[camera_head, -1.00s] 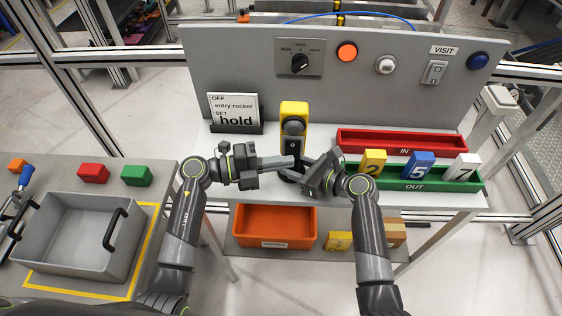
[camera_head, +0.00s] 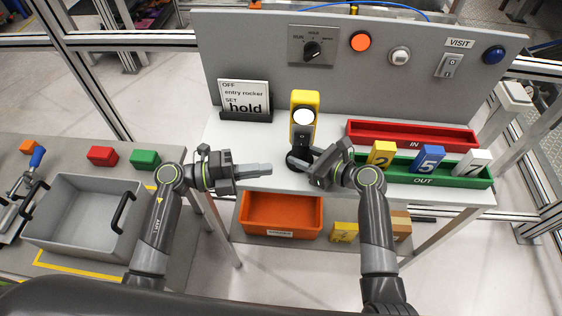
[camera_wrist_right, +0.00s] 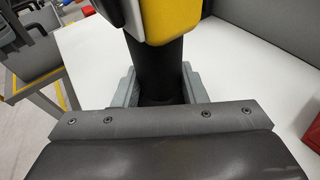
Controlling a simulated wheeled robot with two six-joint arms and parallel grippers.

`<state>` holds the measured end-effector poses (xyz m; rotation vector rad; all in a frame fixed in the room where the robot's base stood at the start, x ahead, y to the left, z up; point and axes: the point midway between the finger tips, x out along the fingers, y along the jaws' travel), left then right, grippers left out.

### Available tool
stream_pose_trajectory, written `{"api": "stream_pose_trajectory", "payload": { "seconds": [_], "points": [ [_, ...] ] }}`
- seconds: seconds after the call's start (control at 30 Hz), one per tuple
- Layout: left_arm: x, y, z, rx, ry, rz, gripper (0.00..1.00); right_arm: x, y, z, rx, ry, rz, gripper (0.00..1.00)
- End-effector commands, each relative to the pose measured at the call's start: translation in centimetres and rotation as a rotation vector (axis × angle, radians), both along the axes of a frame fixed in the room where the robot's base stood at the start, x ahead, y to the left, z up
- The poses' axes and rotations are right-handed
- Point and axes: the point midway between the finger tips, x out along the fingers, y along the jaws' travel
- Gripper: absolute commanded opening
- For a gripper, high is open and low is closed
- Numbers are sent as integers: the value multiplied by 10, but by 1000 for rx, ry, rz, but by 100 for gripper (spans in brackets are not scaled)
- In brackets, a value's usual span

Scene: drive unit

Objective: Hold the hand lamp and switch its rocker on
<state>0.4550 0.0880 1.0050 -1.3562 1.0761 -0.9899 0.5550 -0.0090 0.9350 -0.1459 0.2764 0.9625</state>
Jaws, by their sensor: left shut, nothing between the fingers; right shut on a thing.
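The hand lamp (camera_head: 304,98) stands upright on the white bench, with a yellow head and black lower part. Its round lens glows white. Its rocker (camera_head: 302,138) sits below the lens, too small to read. My right gripper (camera_head: 299,160) is shut on the lamp's black handle. In the right wrist view, its grey fingers (camera_wrist_right: 160,88) lie on either side of the black handle (camera_wrist_right: 158,62), under the yellow head (camera_wrist_right: 172,20). My left gripper (camera_head: 269,170) is shut and empty, left of the lamp and apart from it.
A sign (camera_head: 244,97) reading "OFF entry rocker SET hold" stands left of the lamp. A red IN tray (camera_head: 400,128) and a green OUT tray (camera_head: 450,181) with number blocks lie to the right. The grey panel (camera_head: 260,45) rises behind. An orange bin (camera_head: 282,224) sits below.

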Motion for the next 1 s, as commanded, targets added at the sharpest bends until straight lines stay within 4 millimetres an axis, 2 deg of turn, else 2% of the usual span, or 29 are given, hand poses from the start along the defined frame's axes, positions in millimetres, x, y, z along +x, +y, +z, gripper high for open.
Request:
{"api": "stream_pose_trajectory", "payload": {
  "seconds": [0.1,0.3,0.73,0.77,0.8,0.93,1.0],
  "points": [
    [-4,18,-1,4,0,1,0,0,0,0,0,0,1,25],
    [-8,32,-1,0,0,1,0,0,0,0,-1,1,1,25],
    [-8,34,-1,-1,0,1,0,0,0,0,-1,1,1,25],
    [-8,34,-1,-1,0,1,0,0,0,0,-1,1,1,41],
    [-8,34,-1,-1,0,1,0,0,0,0,-1,1,0,46],
    [-8,34,-1,-1,0,1,0,0,0,0,-1,1,0,63],
    [-8,34,-1,-1,0,1,0,0,0,0,-1,1,0,64]
  ]
}}
